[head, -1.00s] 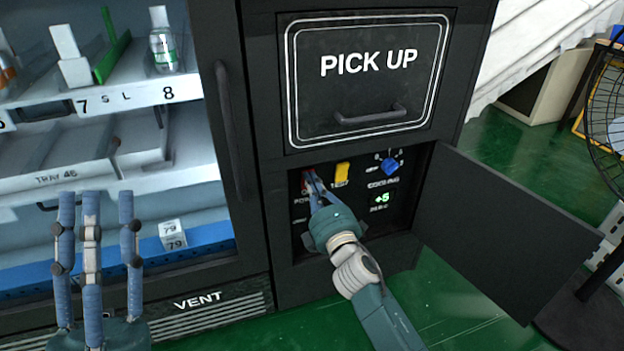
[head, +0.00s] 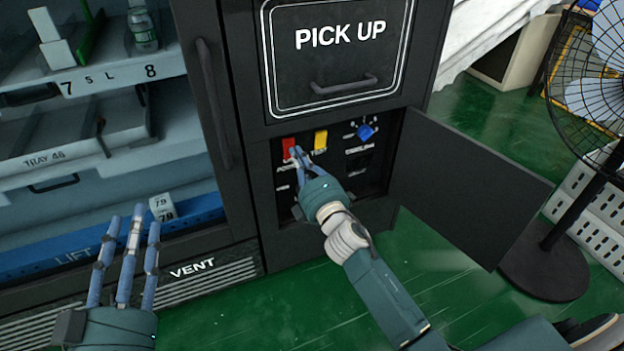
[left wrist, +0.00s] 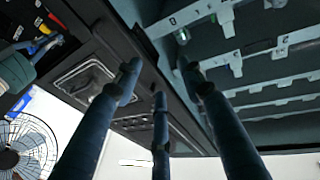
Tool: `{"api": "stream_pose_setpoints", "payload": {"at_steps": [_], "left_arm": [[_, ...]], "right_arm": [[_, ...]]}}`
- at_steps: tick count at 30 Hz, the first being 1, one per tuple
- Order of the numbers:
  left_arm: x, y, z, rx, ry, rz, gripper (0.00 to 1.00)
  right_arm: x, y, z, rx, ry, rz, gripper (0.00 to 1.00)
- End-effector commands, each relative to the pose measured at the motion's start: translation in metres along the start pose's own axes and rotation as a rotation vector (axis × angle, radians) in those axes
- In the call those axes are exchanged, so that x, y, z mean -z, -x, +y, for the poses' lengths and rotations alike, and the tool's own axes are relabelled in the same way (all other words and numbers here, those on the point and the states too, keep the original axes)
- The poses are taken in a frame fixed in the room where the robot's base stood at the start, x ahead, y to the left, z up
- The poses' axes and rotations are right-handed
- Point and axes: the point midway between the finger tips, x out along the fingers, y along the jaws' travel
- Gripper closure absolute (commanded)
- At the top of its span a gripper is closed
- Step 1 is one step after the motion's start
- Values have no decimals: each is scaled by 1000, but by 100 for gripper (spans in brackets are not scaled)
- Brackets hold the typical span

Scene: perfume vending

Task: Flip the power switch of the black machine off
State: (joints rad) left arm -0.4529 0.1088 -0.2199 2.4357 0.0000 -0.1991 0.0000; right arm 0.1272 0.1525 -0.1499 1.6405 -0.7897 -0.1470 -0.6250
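The black machine (head: 236,215) has an open compartment low on its front. In it are a red power switch (head: 288,148), a yellow switch (head: 320,140) labelled TEST and a blue knob (head: 365,131). The digital display (head: 357,163) looks dark. My right gripper (head: 297,157) reaches into the compartment, its fingers drawn together at the lower edge of the red switch. Contact is hard to tell, and the fingers partly cover the panel. My left gripper (head: 135,228) is open and empty in front of the glass cabinet, fingers up; its fingers (left wrist: 158,95) fill the left wrist view.
The compartment door (head: 470,190) stands open to the right. Above is the PICK UP flap (head: 338,50) with its handle. A standing fan (head: 560,250) is at the right. Green floor (head: 270,315) is clear in front of the machine.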

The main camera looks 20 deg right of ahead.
Motion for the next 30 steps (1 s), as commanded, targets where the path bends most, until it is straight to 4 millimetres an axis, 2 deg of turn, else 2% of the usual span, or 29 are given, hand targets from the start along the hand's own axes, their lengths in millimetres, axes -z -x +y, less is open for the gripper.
{"api": "stream_pose_setpoints", "payload": {"at_steps": [5,9,15,21,30], "left_arm": [[-33,5,-4,9,-4,-158,60],[-63,15,-8,17,-6,-295,60],[-96,32,-13,26,-8,-451,60],[-110,42,-15,30,-8,-521,60],[-112,43,-15,31,-8,-528,60]], "right_arm": [[1,26,6,2,-1,1,100],[1,49,12,3,-1,0,100],[1,79,18,3,-1,0,100],[1,94,21,0,0,0,100],[1,95,21,0,0,1,100]]}}
